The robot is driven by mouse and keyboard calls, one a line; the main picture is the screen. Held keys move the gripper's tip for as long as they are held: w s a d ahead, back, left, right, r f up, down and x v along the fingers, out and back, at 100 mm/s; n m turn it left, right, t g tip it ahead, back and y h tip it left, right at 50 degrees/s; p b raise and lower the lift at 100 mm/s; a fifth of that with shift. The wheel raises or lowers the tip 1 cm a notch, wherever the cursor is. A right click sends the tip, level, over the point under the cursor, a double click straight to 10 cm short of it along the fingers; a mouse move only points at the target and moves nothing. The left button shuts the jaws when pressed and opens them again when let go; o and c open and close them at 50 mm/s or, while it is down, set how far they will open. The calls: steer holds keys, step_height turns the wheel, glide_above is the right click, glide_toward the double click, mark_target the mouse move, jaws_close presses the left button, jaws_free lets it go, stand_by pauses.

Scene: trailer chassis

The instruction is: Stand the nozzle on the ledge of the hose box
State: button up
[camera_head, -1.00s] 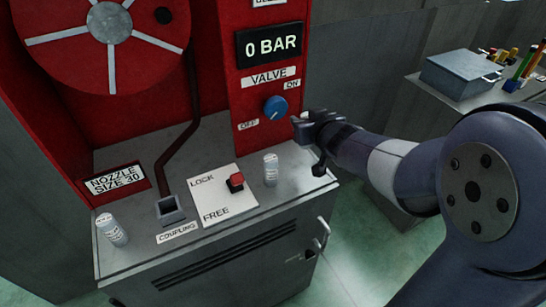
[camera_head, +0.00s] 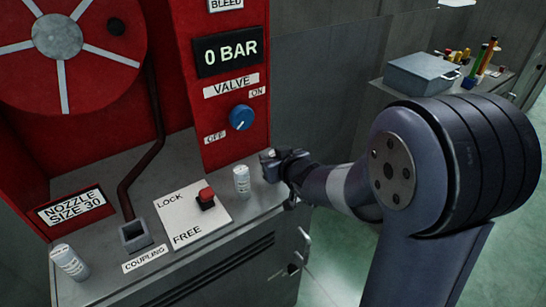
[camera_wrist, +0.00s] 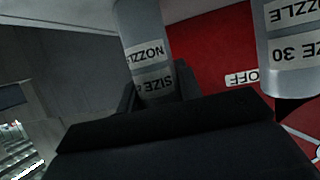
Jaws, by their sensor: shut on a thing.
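My gripper (camera_head: 272,160) is just right of a white standing nozzle and low by the right end of the hose box ledge (camera_head: 185,255). In the wrist view my gripper is shut on a grey-white nozzle (camera_wrist: 145,45), labelled NOZZLE SIZE, its number partly hidden. Its lower part is hidden by the gripper, and I cannot tell if it touches the ledge. The standing nozzle (camera_head: 241,182) appears beside it in the wrist view (camera_wrist: 292,45), reading SIZE 30. Another white nozzle (camera_head: 69,262) is at the ledge's left end. A sign (camera_head: 72,208) reads NOZZLE SIZE 30.
The ledge also bears a coupling socket (camera_head: 135,235) and a LOCK/FREE plate (camera_head: 180,226) with a red button (camera_head: 205,198). A blue valve knob (camera_head: 241,117) is on the red panel above, under a 0 BAR display (camera_head: 228,50). A grey case (camera_head: 422,74) stands at the back right.

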steer(key=o, duration=1.1)
steer(key=shift+f, duration=0.1)
steer(key=shift+r, duration=0.25)
steer(key=shift+p+v, duration=1.35)
steer(key=shift+v, duration=4.65)
